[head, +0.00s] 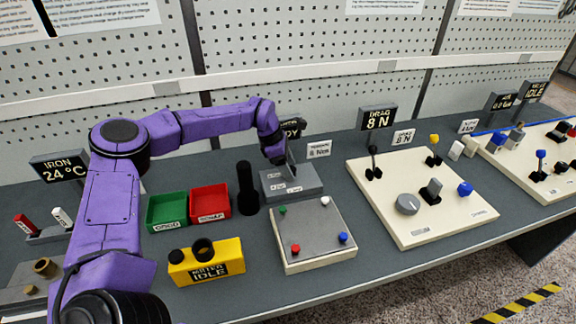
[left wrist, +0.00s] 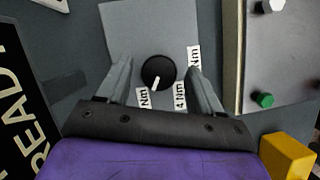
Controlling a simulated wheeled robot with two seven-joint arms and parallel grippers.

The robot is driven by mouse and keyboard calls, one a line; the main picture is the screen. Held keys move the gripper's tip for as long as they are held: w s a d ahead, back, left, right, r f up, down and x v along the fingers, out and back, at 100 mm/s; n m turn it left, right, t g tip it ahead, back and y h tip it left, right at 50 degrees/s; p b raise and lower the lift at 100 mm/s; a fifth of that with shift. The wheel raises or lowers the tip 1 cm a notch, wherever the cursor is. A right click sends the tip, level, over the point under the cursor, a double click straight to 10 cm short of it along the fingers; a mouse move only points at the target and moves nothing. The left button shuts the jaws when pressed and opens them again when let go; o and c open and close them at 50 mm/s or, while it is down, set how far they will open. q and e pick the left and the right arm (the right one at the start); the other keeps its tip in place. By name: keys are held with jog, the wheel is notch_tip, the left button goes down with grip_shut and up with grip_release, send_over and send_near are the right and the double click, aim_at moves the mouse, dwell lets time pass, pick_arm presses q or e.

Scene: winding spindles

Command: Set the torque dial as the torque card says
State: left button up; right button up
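The torque dial is a round black knob (left wrist: 158,72) with a white pointer, on a grey box (head: 308,186). In the left wrist view its pointer is toward the lower left, between the leftmost "Nm" label (left wrist: 144,98) and the "4 Nm" label (left wrist: 181,97). A third label (left wrist: 194,58) is partly hidden by a finger. The torque card (head: 318,150) stands behind the box; its digit is too small to read surely. My left gripper (left wrist: 160,67) is open over the box, a finger on each side of the knob with gaps. My right gripper is out of view.
A black upright post (head: 247,190) and red and green bins (head: 210,203) stand left of the box. A grey-topped panel with coloured knobs (head: 312,232) is in front. A "READY" sign (head: 292,129) stands behind my gripper. A cream drag panel (head: 420,232) lies to the right.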

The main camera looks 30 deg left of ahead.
pick_arm(q)
jog(key=b+v, duration=0.2)
jog(key=v, duration=0.8)
jog(key=shift+r, duration=0.2)
jog(key=shift+a, duration=0.15)
